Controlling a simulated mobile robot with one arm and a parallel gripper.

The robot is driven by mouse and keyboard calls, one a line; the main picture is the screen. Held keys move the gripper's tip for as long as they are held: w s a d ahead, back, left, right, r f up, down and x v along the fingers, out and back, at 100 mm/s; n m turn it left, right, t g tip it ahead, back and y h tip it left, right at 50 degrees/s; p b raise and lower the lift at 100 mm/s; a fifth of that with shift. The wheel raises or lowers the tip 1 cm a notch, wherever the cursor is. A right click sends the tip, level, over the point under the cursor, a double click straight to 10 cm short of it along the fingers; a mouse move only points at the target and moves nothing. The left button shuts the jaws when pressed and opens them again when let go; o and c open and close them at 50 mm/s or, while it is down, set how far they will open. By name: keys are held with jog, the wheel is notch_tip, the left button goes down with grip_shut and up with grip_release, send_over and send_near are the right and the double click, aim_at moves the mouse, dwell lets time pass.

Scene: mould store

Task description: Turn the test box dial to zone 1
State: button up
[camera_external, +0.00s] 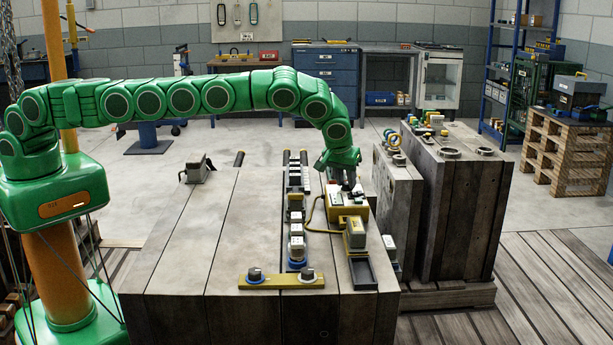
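A yellow box with a pale top (347,212), perhaps the test box, sits on the wooden bench (235,235) right of its middle. My gripper (347,186) points down over the far side of this box, very close to it or touching. The fingers are small and dark, so I cannot tell whether they are open or shut. No dial or zone marking on the box can be made out, and the gripper covers part of its top.
A yellow cable (311,214) curves left of the box. A yellow-grey unit (355,235) and a dark tray (362,272) stand in front. A yellow strip with two knobs (282,281) lies at the front edge. The bench's left side is mostly clear.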

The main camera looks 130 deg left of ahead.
grip_shut()
jog(key=shift+s+m, duration=0.15)
jog(key=shift+m, duration=0.25)
jog(key=shift+t, duration=0.3)
jog(key=shift+r+m, duration=0.1)
jog(key=shift+m, duration=0.2)
jog(key=o, duration=0.6)
grip_release()
jog(key=shift+c, duration=0.2)
